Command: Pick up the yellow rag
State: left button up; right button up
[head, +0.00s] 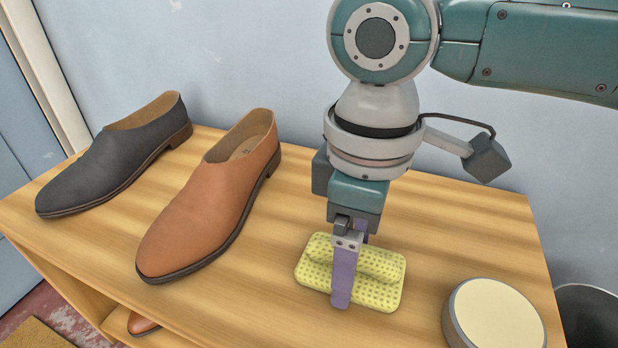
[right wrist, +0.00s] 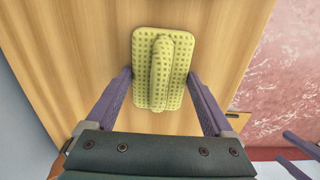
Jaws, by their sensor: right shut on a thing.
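The yellow rag (head: 385,277) is a dotted pad with a raised ridge along its middle, lying on the wooden shelf top (head: 270,310). My right gripper (head: 352,270) points down over it, with one purple finger in front of it and the other behind.
A brown shoe (head: 210,210) and a dark grey shoe (head: 115,160) stand left of the rag. A round tin with a cream lid (head: 497,315) stands at the front right. A dark bin (head: 590,315) is beyond the right edge. The wall (head: 250,60) is close behind.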

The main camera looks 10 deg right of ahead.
jog(key=c, duration=0.5)
notch_tip(320, 180, up, 20)
jog(key=p, duration=1.1)
jog(key=shift+p, duration=0.35)
